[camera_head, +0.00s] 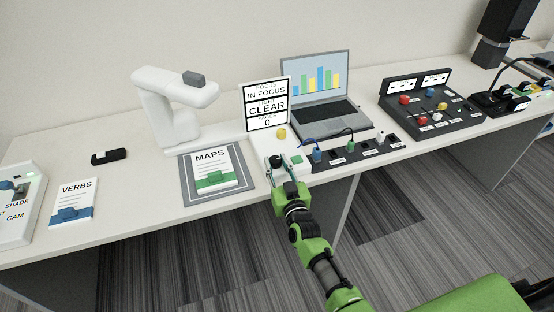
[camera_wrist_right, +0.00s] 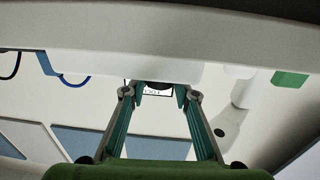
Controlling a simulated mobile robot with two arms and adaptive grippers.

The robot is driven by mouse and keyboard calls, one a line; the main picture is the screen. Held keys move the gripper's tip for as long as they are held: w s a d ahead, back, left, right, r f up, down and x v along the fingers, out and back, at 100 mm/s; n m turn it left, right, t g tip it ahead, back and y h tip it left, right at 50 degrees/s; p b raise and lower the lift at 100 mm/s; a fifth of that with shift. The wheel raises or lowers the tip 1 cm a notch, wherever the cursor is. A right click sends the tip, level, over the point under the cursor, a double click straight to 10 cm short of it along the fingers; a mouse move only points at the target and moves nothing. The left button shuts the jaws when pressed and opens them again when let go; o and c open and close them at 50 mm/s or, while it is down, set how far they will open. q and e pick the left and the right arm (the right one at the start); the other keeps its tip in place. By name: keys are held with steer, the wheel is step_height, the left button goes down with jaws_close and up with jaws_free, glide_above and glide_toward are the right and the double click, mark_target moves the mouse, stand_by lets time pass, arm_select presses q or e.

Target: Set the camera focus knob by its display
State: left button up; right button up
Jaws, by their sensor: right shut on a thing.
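The display (camera_head: 267,104) stands upright on the white control box (camera_head: 260,148) and reads "IN FOCUS" in its top row, "CLEAR" in the middle and "0" at the bottom. My right gripper (camera_head: 283,171) reaches the front of this box. In the right wrist view its fingertips are closed around the dark focus knob (camera_wrist_right: 155,85), which the fingers partly hide. Any mark on the knob is not readable. The camera stand (camera_head: 177,100), a white arm with a grey head, stands behind a grey mat. My left gripper is out of view.
A MAPS booklet (camera_head: 212,169) lies on the grey mat (camera_head: 248,180) left of the box. A cable panel (camera_head: 340,158) sits close to its right, with a laptop (camera_head: 322,120) behind. A yellow knob (camera_head: 281,132) and green button (camera_head: 297,160) are near my right gripper.

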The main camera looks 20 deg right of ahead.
steer(key=shift+r+m+h, duration=0.1)
steer(key=shift+m+h, duration=0.2)
steer(key=shift+h, duration=0.1)
steer(key=o, duration=1.1)
steer(key=shift+s+a+f, duration=0.1)
steer(key=shift+s+f, duration=0.1)
steer(key=shift+s, duration=0.45)
steer(key=s, duration=1)
steer(key=shift+s+a+r, duration=0.15)
steer(key=shift+s+a, duration=0.2)
